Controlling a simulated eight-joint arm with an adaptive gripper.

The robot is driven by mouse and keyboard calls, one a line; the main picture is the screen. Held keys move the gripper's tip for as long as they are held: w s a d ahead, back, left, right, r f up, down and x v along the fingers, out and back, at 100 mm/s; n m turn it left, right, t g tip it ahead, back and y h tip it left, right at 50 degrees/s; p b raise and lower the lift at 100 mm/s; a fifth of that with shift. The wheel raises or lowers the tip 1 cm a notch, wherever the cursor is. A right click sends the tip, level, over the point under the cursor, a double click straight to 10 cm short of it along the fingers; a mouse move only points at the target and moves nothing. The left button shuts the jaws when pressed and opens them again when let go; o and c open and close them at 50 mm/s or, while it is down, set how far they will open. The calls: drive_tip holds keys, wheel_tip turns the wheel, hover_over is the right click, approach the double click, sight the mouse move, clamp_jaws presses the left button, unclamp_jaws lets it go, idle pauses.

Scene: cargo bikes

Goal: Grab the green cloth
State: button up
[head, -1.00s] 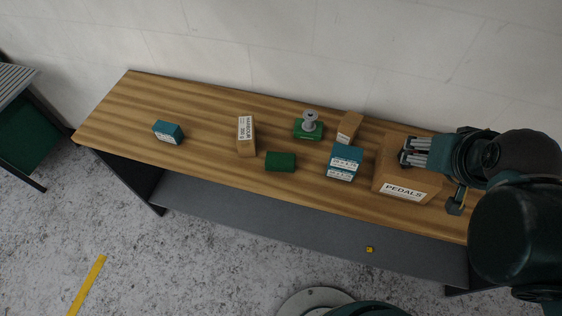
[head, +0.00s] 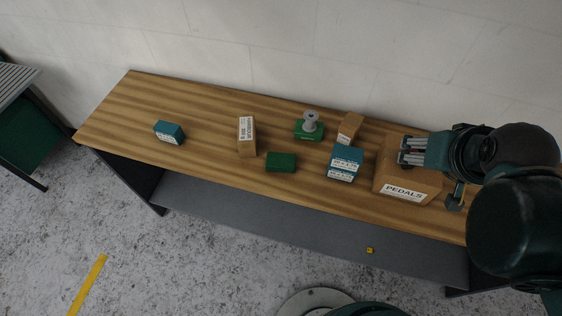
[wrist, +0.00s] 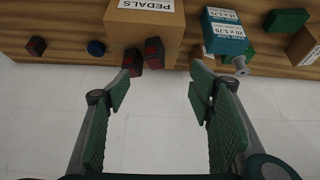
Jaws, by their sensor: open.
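The green cloth (head: 281,162) looks like a dark green folded block lying flat near the middle of the table's front half. In the wrist view the green cloth (wrist: 287,20) shows at the top right, past the blue box. My gripper (head: 408,151) is at the right end of the table, by the back of the cardboard PEDALS box, well to the right of the cloth. In the wrist view my gripper (wrist: 162,84) has its two fingers wide apart with nothing between them.
A HARBOUR box (head: 246,137) is left of the cloth. Dark red-black pieces (wrist: 153,53) lie behind the PEDALS box.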

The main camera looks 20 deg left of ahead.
drive_tip(key=w+a+f+n+g+p, duration=0.2)
drive_tip(key=w+a+n, duration=0.35)
drive_tip(key=a, duration=0.35)
drive_tip(key=n+g+p, duration=0.4)
drive_tip(key=n+g, duration=0.1)
drive_tip(key=n, duration=0.9)
hover_over(281, 160)
drive_tip(key=f, duration=1.4)
drive_tip(key=shift+w+d+f, duration=0.25)
drive_tip(key=shift+d+f, duration=0.1)
drive_tip(key=shift+s+a+f, duration=0.15)
drive_tip(key=shift+a+f, duration=0.15)
drive_tip(key=shift+f, duration=0.05)
drive_tip(key=shift+f, duration=1.25)
drive_tip(key=shift+f, duration=0.15)
drive_tip(key=shift+a+f, duration=0.1)
drive_tip(key=shift+f, duration=2.35)
